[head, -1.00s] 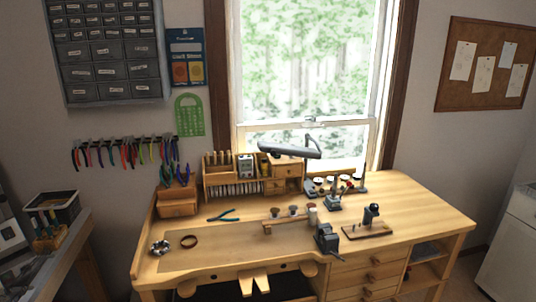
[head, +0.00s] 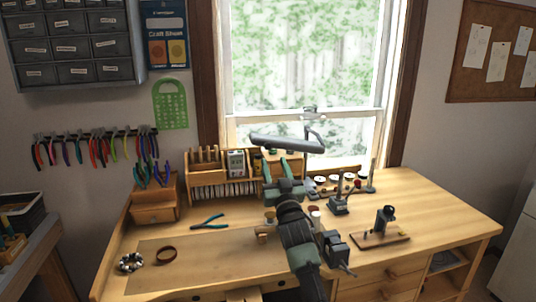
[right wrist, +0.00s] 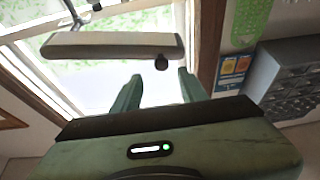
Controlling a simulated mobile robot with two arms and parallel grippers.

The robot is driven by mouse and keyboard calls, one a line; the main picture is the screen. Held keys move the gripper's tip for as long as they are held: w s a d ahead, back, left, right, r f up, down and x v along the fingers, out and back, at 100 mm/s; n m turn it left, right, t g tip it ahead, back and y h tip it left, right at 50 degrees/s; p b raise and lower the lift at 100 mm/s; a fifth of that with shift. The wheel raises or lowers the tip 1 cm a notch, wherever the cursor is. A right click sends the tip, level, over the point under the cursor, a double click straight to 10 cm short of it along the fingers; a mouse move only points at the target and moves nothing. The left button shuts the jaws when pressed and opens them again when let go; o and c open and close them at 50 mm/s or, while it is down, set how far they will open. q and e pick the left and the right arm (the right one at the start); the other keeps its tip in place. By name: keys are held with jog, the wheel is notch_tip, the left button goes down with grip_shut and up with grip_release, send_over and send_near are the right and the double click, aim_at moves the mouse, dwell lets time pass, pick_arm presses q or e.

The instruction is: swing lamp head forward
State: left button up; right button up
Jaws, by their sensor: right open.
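The lamp head (head: 285,143) is a long grey bar above the back of the workbench, in front of the window. In the right wrist view the lamp head (right wrist: 105,46) lies across the top, with a dark knob (right wrist: 161,63) at its lower edge. My right gripper (head: 284,168) is open and empty, just below the lamp head in the head view. Its fingers also show in the right wrist view (right wrist: 158,88), on either side below the knob and apart from it. My left gripper is not in view.
The bench's right end is clear. A pegboard-like cork board (head: 490,85) hangs at right.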

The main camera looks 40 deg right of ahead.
aim_at(268, 147)
jog(key=p+x, duration=0.2)
jog(key=x, duration=0.4)
jog(key=shift+w+r, duration=0.2)
jog(key=shift+w, duration=0.1)
jog(key=shift+w+d, duration=0.1)
jog(key=shift+w, duration=0.1)
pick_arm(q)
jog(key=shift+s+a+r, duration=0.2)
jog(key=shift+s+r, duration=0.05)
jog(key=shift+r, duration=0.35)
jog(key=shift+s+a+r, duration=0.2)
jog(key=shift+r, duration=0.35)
pick_arm(e)
jog(key=shift+r, duration=0.15)
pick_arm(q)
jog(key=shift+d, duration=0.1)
pick_arm(e)
jog(key=shift+c, duration=0.3)
grip_shut()
